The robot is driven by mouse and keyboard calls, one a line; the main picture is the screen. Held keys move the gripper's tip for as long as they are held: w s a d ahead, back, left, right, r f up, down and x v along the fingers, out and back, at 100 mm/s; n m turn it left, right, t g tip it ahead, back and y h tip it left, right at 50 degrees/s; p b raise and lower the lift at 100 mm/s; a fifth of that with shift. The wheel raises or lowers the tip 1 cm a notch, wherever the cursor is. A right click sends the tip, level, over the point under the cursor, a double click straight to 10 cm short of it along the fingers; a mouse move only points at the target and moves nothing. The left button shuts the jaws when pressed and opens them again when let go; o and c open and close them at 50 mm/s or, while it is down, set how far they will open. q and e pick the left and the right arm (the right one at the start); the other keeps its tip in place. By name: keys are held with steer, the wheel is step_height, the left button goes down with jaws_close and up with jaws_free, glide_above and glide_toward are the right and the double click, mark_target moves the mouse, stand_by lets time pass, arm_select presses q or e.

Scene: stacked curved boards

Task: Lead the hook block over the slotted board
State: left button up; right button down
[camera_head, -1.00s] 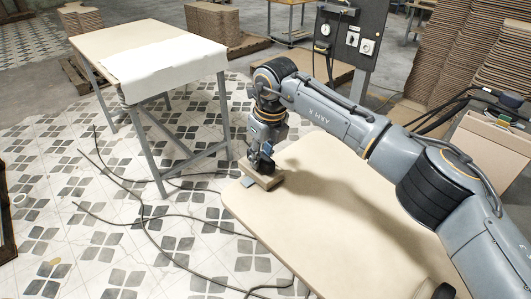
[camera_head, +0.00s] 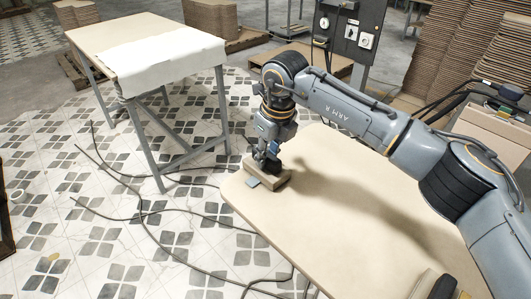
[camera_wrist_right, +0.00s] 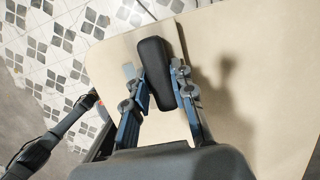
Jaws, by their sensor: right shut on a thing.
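My right gripper (camera_head: 268,163) is over the far left part of the tan board-like surface (camera_head: 350,190). In the right wrist view its two blue-grey fingers (camera_wrist_right: 160,85) are shut on a black rounded handle (camera_wrist_right: 157,62). Below the gripper in the head view is a tan block (camera_head: 277,179), which I take to be the hook block, with a small grey flat piece (camera_head: 253,182) at its left side. The block appears to rest on the surface; the contact is hard to see. I make out no slots in the surface.
A table with a white sheet (camera_head: 160,62) stands at the back left. A dark control panel (camera_head: 350,35) and tall cardboard stacks (camera_head: 470,60) stand behind. Cables (camera_head: 145,220) lie on the tiled floor. The middle of the tan surface is clear, apart from my arm's shadow.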

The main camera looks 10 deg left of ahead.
mark_target(279, 160)
arm_select(q)
steer(key=shift+f, duration=0.1)
arm_select(e)
steer(key=shift+d+f, duration=0.2)
steer(key=shift+d, duration=0.05)
steer(key=shift+s+d, duration=0.1)
steer(key=shift+d, duration=0.1)
steer(key=shift+s+d+b, duration=0.3)
steer(key=shift+d+b, duration=0.1)
steer(key=shift+d, duration=0.25)
steer(key=shift+s+d+r, duration=0.15)
steer(key=shift+s+d, duration=0.15)
steer(key=shift+d, duration=0.1)
arm_select(q)
steer(key=shift+d+f, duration=0.45)
steer(key=shift+f, duration=0.1)
arm_select(e)
steer(key=shift+s+d+b, duration=0.55)
steer(key=shift+d+b, duration=0.2)
steer(key=shift+b, duration=0.05)
steer(key=shift+s+d, duration=0.3)
steer(key=shift+d, duration=0.05)
arm_select(q)
steer(key=shift+w+a+f, duration=0.1)
steer(key=shift+a+f, duration=0.1)
steer(key=shift+f, duration=0.55)
